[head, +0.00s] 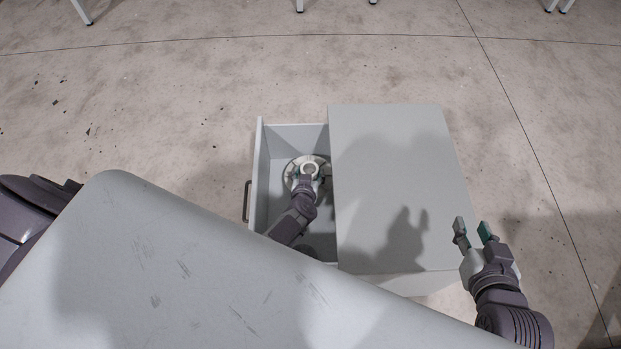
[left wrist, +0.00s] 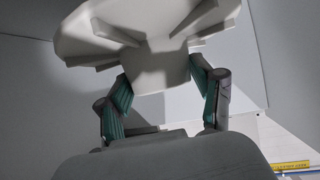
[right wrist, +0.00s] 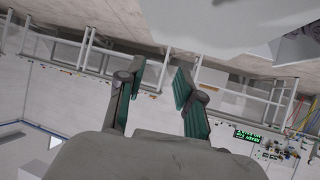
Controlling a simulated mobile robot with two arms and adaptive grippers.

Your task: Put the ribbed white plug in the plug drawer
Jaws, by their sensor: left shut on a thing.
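The ribbed white plug (head: 291,172) is inside the open plug drawer (head: 257,170) in the head view. My left gripper (head: 306,183) reaches down into the drawer and is shut on the plug. In the left wrist view the plug (left wrist: 160,68) shows its ribbed underside, with its stem between the fingers of my left gripper (left wrist: 162,88). I cannot tell whether the plug touches the drawer floor. My right gripper (head: 474,234) is open and empty, to the right of the cabinet; its spread fingers also show in the right wrist view (right wrist: 153,92).
The drawer slides out to the left from a grey cabinet (head: 390,170) with a flat, bare top. A dark handle (head: 246,201) is on the drawer front. A large grey table (head: 180,270) fills the foreground and hides the drawer's near corner. The floor around is clear.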

